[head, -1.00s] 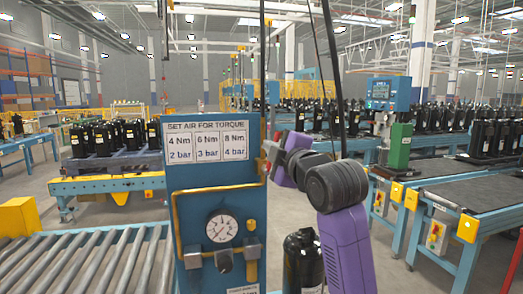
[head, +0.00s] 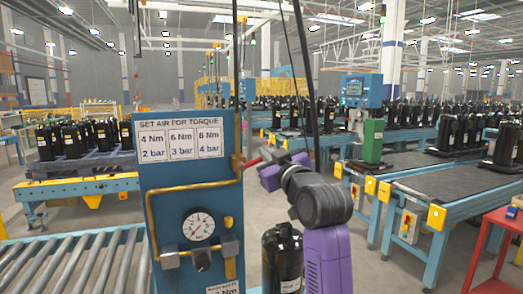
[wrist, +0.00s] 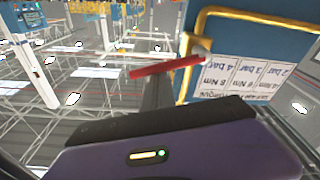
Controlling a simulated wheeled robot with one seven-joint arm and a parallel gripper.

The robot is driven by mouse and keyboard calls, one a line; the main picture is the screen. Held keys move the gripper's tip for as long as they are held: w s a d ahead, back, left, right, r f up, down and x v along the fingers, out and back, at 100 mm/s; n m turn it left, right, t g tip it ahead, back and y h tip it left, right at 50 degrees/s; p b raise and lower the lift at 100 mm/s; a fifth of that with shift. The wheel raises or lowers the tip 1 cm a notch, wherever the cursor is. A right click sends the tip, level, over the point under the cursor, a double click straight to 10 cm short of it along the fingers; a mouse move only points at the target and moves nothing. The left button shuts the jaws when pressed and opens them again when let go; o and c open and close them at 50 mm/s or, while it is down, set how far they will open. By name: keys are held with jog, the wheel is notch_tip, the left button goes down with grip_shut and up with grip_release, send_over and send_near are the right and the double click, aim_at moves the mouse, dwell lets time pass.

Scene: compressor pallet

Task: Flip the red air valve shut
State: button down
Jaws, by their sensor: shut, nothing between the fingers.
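The red valve lever (head: 252,163) sticks out to the right from the brass fitting on the right edge of the blue air panel (head: 188,185). In the wrist view, which is upside down, the red lever (wrist: 165,67) points left from its fitting beside the yellow pipe. My gripper (head: 268,154) is shut and empty, just right of the panel edge and close to the lever. I cannot tell whether it touches the lever. The wrist view shows my purple gripper body below the lever, with no clear fingertips.
The panel carries a torque sign (head: 181,137), a pressure gauge (head: 198,224) and a yellow pipe (head: 150,215). A black compressor (head: 282,258) stands right of the panel, close to my arm. A roller conveyor (head: 75,265) lies at left. A red stand (head: 493,245) is at far right.

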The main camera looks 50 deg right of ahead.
jog(key=m, duration=0.1)
jog(key=f+m, duration=0.1)
jog(key=d+f+m, duration=0.1)
jog(key=shift+s+f, duration=0.15)
jog(key=shift+s, duration=0.1)
jog(key=shift+f, duration=0.15)
dwell(0.5)
notch_tip(320, 180, up, 5)
jog(key=p, duration=0.4)
jog(key=b+v, duration=0.3)
jog(key=v, duration=0.6)
jog(key=shift+a+f, duration=0.3)
jog(key=shift+f, duration=0.15)
